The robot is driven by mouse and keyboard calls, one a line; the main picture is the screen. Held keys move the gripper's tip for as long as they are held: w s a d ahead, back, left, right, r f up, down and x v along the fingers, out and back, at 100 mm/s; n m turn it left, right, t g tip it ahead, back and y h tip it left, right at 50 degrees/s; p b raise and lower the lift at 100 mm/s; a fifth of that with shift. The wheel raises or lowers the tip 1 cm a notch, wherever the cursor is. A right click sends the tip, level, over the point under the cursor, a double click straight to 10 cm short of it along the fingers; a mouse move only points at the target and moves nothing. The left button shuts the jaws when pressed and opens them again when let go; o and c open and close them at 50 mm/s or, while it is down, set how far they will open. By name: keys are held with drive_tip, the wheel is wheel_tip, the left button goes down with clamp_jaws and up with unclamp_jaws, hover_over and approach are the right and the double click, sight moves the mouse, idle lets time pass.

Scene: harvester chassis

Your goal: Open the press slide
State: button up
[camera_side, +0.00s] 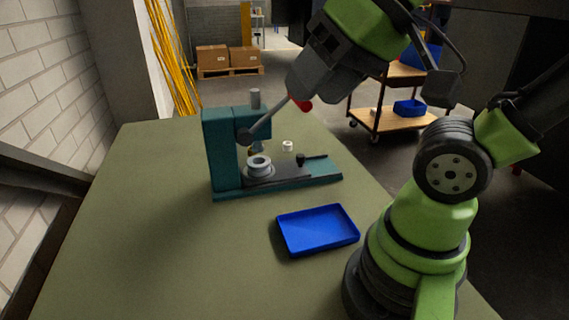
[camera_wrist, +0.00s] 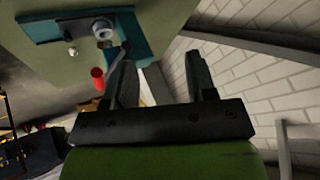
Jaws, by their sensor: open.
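The teal press (camera_side: 222,150) stands on the green table, with its lever (camera_side: 272,120) slanting up to the right and ending in a red knob (camera_side: 306,104). The dark slide (camera_side: 275,173) lies along the base, bearing a grey ring-shaped part (camera_side: 259,164) under the ram and a small black knob (camera_side: 300,160) near its right part. My gripper (camera_side: 298,88) is above the press, near the red knob. In the wrist view my open gripper (camera_wrist: 160,58) is empty; the red knob (camera_wrist: 97,78) shows left of the left finger, outside the jaws.
An empty blue tray (camera_side: 318,230) lies in front of the press, near my base. A small white part (camera_side: 288,145) is just behind the press base. The left of the table is clear. A cart (camera_side: 400,119) stands beyond the table.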

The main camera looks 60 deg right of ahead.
drive_tip(key=w+d+n+g+h, duration=0.3)
drive_tip(key=w+d+n+h, duration=0.15)
drive_tip(key=w+d, duration=1.1)
drive_tip(key=w+d+f+n+g+h, duration=0.2)
drive_tip(key=w+d+f, duration=0.4)
drive_tip(key=d, duration=0.4)
drive_tip(key=m+g+y, duration=0.2)
drive_tip(key=m+y, duration=0.1)
drive_tip(key=y, duration=0.2)
hover_over(300, 155)
wheel_tip(300, 155, down, 12)
drive_tip(key=shift+f, duration=0.1)
wheel_tip(300, 155, down, 9)
drive_tip(key=shift+w+f, duration=0.1)
drive_tip(key=shift+d, duration=0.1)
clamp_jaws()
